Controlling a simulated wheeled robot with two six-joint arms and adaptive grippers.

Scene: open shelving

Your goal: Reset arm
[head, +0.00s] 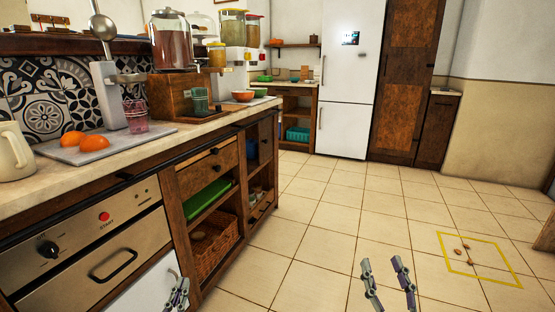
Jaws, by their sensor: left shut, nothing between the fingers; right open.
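My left gripper (178,296) shows at the bottom edge, in front of the lower cabinet by the oven. Its fingers are close together and hold nothing. My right gripper (385,270) is over the tiled floor at the bottom centre-right. Its two fingers are apart and nothing is between them. Both arms are out of view below the frame.
A counter (160,142) with an oven front (100,245) and open shelves runs along the left. A white fridge (347,80) stands at the back. Small brown items lie inside a yellow floor outline (497,283) at right. The central tiled floor is free.

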